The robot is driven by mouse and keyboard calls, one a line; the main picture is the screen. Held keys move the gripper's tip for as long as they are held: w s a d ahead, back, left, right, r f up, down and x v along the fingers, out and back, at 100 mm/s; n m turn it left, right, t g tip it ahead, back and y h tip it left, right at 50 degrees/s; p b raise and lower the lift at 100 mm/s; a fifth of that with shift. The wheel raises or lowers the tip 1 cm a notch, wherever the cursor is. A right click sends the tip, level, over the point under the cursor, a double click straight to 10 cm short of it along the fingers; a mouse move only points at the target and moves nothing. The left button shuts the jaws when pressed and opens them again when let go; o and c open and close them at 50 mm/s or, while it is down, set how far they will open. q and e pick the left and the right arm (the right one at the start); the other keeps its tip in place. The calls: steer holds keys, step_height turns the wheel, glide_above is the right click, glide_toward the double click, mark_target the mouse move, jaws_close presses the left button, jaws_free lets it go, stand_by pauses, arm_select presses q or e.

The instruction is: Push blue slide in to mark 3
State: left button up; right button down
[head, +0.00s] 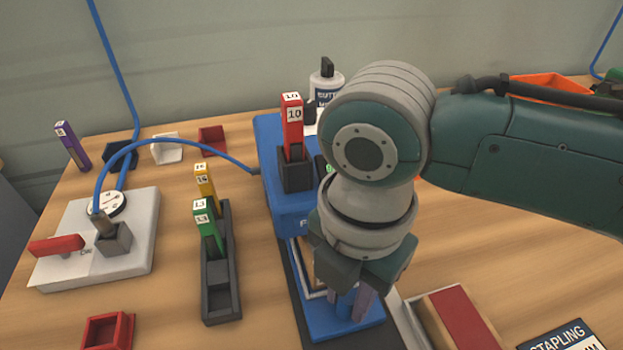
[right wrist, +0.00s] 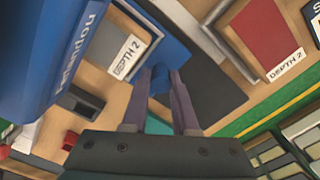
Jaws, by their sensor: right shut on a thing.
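My right gripper (head: 346,300) points down in front of the blue machine (head: 290,215). It is shut on the blue slide, whose blue knob (right wrist: 161,78) shows between the two fingertips in the right wrist view. A flat blue part (head: 350,328) lies under the gripper in the head view. The gripper and wrist hide most of the slide. I cannot make out mark 3. My left gripper is not in view.
A red block labelled 10 (head: 292,125) stands in the machine. A dark rack (head: 220,285) holds green and yellow blocks to the left. A grey gauge plate (head: 75,265) with a blue hose is farther left. A red-topped tray (head: 465,315) is at right.

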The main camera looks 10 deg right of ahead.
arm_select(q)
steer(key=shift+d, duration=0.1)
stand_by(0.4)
arm_select(e)
steer(key=shift+w, duration=0.1)
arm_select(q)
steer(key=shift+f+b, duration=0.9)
arm_select(e)
steer(key=w, duration=0.3)
steer(key=shift+a+f, duration=0.1)
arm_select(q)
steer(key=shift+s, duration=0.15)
arm_select(e)
steer(key=c, duration=1.1)
jaws_free()
steer(key=shift+c, duration=0.2)
steer(key=shift+o, duration=0.8)
steer(key=shift+w, duration=0.2)
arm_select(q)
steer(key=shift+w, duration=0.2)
